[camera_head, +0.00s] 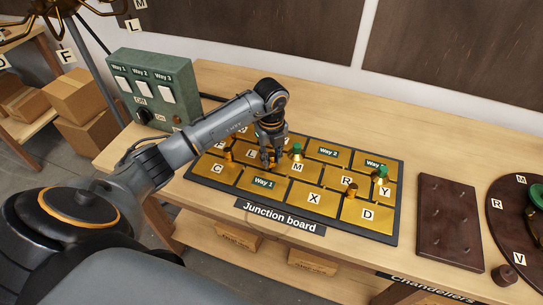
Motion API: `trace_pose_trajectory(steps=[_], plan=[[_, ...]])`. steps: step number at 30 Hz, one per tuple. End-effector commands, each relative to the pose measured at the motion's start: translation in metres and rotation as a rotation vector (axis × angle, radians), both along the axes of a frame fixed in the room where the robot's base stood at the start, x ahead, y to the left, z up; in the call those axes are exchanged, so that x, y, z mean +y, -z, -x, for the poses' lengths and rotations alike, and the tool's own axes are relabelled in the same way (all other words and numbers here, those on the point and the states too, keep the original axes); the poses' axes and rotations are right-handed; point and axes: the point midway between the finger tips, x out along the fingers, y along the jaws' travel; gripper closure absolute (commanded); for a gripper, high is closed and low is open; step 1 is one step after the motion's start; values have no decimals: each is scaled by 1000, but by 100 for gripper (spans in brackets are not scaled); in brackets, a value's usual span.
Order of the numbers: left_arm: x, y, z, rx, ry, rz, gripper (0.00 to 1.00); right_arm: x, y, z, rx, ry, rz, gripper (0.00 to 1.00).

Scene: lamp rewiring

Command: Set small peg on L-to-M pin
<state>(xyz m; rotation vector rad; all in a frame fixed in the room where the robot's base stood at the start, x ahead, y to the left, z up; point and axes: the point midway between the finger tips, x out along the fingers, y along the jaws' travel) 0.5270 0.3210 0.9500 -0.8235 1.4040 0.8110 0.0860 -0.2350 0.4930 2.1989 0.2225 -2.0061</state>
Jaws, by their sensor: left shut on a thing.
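The junction board (275,209) is a dark-framed panel of gold plates on the wooden table. My left gripper (270,163) reaches down over it between the plates marked L and M. It is shut on a small peg, which its fingers mostly hide. I cannot tell whether the peg touches the pin there. A green-topped peg (297,150) stands just right of the gripper by M. An orange peg (228,154) stands near C, another orange peg (351,190) by R, and a green-topped peg (382,172) by Y. My right gripper is not in view.
A green switch box (152,88) stands behind my left arm. Right of the board lie a dark pin panel (446,229) and a round dark board (520,235). The table behind the board is clear.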

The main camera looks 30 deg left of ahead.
Motion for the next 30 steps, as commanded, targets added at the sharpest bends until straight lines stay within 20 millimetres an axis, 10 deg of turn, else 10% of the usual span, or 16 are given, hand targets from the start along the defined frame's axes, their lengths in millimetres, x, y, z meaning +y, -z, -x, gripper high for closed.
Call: trace_pose_trajectory(steps=[18,19,22,30], plan=[[0,12,0,0,0,0,100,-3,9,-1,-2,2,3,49],[0,12,0,0,0,0,71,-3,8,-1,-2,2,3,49],[0,11,0,0,0,0,50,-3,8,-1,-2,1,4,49],[0,11,0,0,0,0,48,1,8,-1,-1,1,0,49]])
